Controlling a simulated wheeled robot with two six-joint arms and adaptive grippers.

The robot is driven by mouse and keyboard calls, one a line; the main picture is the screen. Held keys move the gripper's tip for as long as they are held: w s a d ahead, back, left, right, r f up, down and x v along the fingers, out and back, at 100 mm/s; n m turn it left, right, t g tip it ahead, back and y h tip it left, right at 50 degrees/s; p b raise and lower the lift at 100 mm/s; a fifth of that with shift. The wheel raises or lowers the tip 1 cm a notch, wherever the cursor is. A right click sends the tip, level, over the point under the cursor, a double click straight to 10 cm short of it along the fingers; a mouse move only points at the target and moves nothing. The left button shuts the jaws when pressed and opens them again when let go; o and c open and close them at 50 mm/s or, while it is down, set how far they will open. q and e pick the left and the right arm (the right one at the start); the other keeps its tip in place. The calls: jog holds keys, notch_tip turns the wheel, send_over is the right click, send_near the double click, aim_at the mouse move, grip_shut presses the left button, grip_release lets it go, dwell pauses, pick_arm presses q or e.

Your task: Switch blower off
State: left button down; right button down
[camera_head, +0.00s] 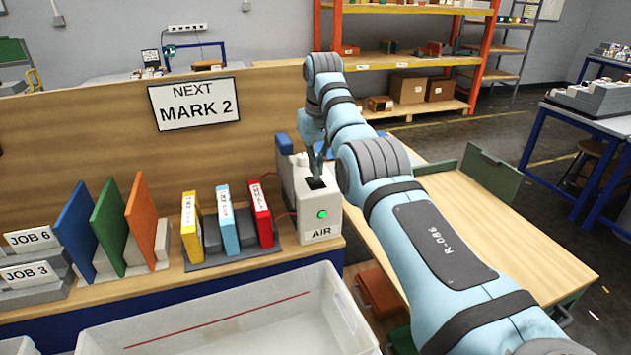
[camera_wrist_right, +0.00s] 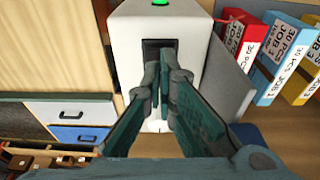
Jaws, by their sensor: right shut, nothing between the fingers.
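The blower is a white box (camera_head: 318,213) labelled AIR, with a lit green light on its front. A black switch area (camera_head: 315,183) shows on its top. In the wrist view the white box (camera_wrist_right: 160,28) has a dark switch recess (camera_wrist_right: 160,48), and the green light shows at the top edge. My right gripper (camera_head: 318,172) is over the top of the box at the switch. In the wrist view its fingertips (camera_wrist_right: 160,62) are closed together at the recess and hide part of it. I cannot tell whether they touch the switch. My left gripper is not in view.
Yellow, blue and red job folders (camera_head: 226,220) stand just left of the blower. A white bin (camera_head: 240,320) lies in front. A wooden panel (camera_head: 80,140) with a NEXT MARK 2 sign (camera_head: 194,104) rises behind. A wooden table (camera_head: 500,225) is at right.

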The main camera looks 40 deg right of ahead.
aim_at(318, 182)
jog(key=shift+f+b, duration=0.8)
jog(key=shift+f, duration=0.25)
jog(key=shift+r, duration=0.1)
notch_tip(318, 182, up, 7)
jog(key=p, duration=0.8)
jog(key=shift+r, duration=0.1)
jog(key=shift+f, duration=0.25)
